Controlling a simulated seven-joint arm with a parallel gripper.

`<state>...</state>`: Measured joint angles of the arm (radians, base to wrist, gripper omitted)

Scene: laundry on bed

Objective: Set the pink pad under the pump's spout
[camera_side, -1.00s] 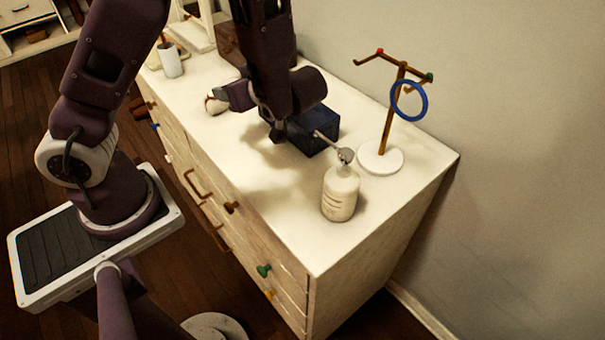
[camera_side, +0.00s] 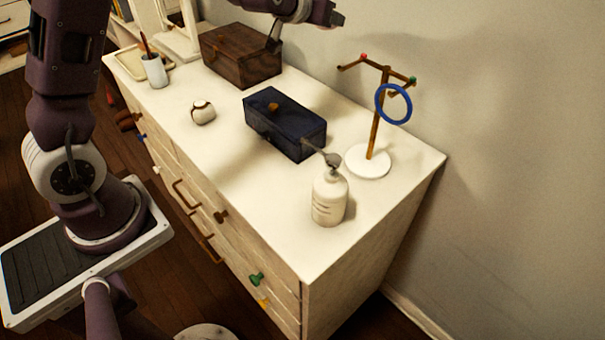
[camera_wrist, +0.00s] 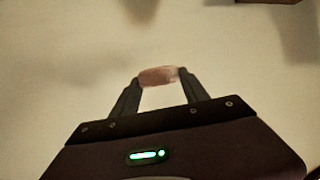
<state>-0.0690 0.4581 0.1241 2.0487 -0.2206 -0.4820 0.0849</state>
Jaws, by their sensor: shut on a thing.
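The pump bottle (camera_side: 329,203) is cream white with a grey pump head and stands upright near the dresser's front right corner. Its spout (camera_side: 318,150) points up and left in the picture, overlapping the near end of the dark blue box. My gripper (camera_wrist: 158,77) is shut on the pink pad (camera_wrist: 157,75), a small dull pink piece between the fingertips in the wrist view. In the side view my arm's end is at the top edge, partly cut off, above and behind the blue box and far from the pump. The pad cannot be made out there.
The dark blue box (camera_side: 285,122) lies behind the pump. A stand with a blue ring (camera_side: 393,104) is right of it. A brown chest (camera_side: 241,56), a white cup (camera_side: 154,71) and a round white-brown item (camera_side: 203,113) are further back. The dresser top (camera_side: 225,160) is clear left of the pump.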

